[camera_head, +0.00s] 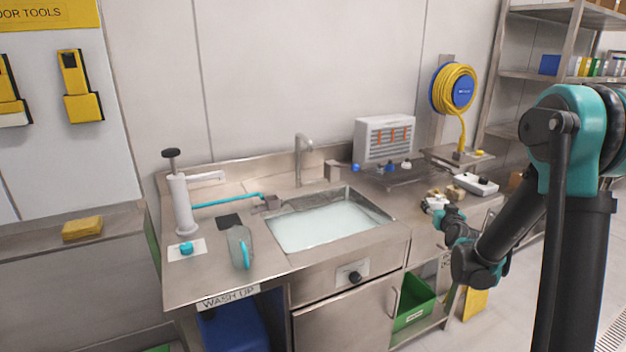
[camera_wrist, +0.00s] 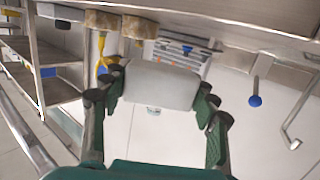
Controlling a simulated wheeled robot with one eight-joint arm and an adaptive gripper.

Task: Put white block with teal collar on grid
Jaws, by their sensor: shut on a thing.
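My gripper (camera_head: 444,214) is over the counter to the right of the sink. In the wrist view my gripper (camera_wrist: 158,92) is shut on a white block (camera_wrist: 160,84), with a finger at each end. The block shows as a smooth white rounded body; I cannot make out a teal collar on it. In the head view the white block (camera_head: 434,203) is small and partly hidden by my gripper. A dark flat rack (camera_head: 400,179), perhaps the grid, lies behind the sink's right side, with small blue and white knobbed things on it.
Tan blocks (camera_head: 455,193) and a white tray (camera_head: 476,184) stand close to my gripper. The water-filled sink (camera_head: 322,226) and its tap (camera_head: 303,155) lie to the left. A white slatted box (camera_head: 384,138) stands behind the rack. A yellow hose reel (camera_head: 454,90) hangs on the wall.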

